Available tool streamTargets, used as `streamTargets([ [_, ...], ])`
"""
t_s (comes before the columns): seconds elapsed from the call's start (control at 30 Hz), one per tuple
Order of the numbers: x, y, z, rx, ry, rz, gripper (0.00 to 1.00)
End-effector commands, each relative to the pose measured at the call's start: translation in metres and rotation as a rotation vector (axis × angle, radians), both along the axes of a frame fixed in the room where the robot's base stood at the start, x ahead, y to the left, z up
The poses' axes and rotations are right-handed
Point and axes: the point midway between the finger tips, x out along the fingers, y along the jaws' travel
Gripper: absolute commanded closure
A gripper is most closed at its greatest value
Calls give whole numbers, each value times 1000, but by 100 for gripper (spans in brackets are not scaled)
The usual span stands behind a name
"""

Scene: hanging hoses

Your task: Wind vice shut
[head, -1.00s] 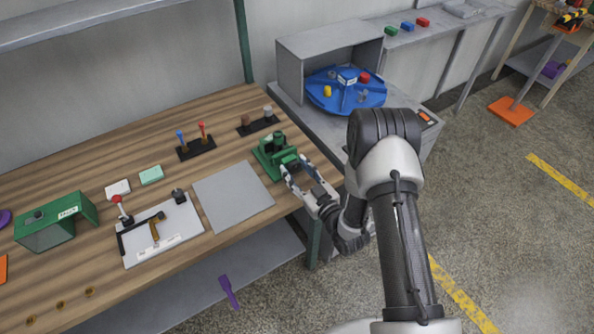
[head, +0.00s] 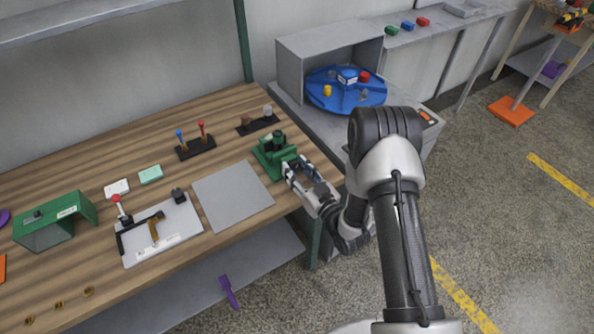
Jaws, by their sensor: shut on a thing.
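The green vice (head: 271,153) stands near the right front corner of the wooden workbench (head: 110,160). My gripper (head: 290,171) is at the vice's front end, on the side facing the bench edge. It is shut on the vice handle, which my fingers mostly hide. The gap between the vice jaws is too small to make out.
A grey plate (head: 232,195) lies left of the vice. A black stand with a blue and a red handle (head: 195,147) and another black holder (head: 257,124) are behind. A white board with a clamp (head: 158,230) lies further left. A blue turntable (head: 340,94) stands at the back right.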

Motion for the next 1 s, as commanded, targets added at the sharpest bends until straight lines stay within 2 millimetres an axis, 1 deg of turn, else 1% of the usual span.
streamTargets([
  [1.0, 1, -2, -2, 794, 538, -1, 87],
])
